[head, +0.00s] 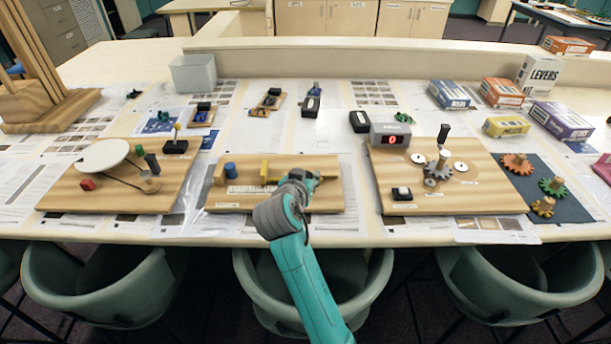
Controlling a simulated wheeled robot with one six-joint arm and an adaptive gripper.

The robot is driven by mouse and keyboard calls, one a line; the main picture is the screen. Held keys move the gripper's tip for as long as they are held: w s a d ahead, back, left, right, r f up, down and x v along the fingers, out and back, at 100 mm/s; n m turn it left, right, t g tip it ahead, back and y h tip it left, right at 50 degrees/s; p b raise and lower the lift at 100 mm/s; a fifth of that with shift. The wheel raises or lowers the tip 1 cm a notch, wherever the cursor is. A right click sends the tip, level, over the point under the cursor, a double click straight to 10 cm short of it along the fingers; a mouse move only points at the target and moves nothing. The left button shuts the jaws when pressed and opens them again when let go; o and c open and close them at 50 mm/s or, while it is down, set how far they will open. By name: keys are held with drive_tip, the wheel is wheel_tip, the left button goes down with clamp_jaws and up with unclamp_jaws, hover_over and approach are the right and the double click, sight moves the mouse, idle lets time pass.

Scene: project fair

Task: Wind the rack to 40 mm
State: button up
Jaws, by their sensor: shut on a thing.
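My gripper (301,178) is over the right half of this board. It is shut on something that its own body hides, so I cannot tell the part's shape. The rack and its crank cannot be made out clearly, and I cannot read the rack's position.
The left board (60,195) holds a white disc (101,155) and a red block. Boxes (450,94) stand at the back right. Chairs (310,280) line the front edge.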

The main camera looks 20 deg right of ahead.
idle(0.4)
drive_tip(key=o, duration=1.2)
drive_tip(key=shift+c, duration=0.2)
drive_tip(key=v, duration=1.2)
drive_tip(key=shift+w, duration=0.1)
